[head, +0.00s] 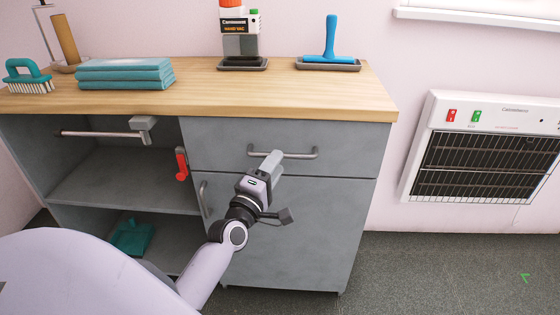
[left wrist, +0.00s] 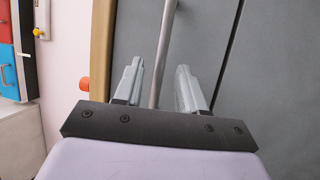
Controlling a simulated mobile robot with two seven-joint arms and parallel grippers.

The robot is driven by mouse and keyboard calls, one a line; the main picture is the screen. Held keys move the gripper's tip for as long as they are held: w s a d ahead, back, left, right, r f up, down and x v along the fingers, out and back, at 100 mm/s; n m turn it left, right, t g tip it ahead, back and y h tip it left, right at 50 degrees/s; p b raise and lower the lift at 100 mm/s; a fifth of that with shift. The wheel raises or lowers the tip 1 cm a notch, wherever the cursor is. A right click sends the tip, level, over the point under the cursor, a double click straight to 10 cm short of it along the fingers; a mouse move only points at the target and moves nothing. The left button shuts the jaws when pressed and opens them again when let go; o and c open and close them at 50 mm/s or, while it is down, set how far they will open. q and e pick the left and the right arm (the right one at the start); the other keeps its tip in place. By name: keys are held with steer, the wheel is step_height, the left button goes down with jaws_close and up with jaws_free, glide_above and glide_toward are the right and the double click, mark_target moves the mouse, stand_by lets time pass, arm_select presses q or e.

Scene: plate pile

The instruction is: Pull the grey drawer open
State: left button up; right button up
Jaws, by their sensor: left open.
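The grey drawer (head: 350,140) is at the upper right of the grey cabinet, under the wooden top, and it is shut. Its horizontal bar handle (head: 300,155) shows to the right of my left gripper (head: 271,160). In the left wrist view, the handle (left wrist: 166,55) runs between the two open fingers of my left gripper (left wrist: 160,88). I cannot tell whether either finger touches the bar. Part of the handle is hidden behind the gripper in the head view. My right gripper is not in view.
Below the drawer is a grey door (head: 310,230) with a vertical handle (head: 205,199). Open shelves are at the left, with a red-handled thing (head: 181,164) beside the door. Folded teal towels (head: 125,74), a brush (head: 28,77) and a blue-handled tool (head: 330,45) sit on the worktop (head: 200,92).

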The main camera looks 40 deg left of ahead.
arm_select(q)
steer(key=shift+x, duration=1.25)
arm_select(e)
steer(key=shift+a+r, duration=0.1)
arm_select(q)
jaws_close()
steer(key=shift+d, duration=0.1)
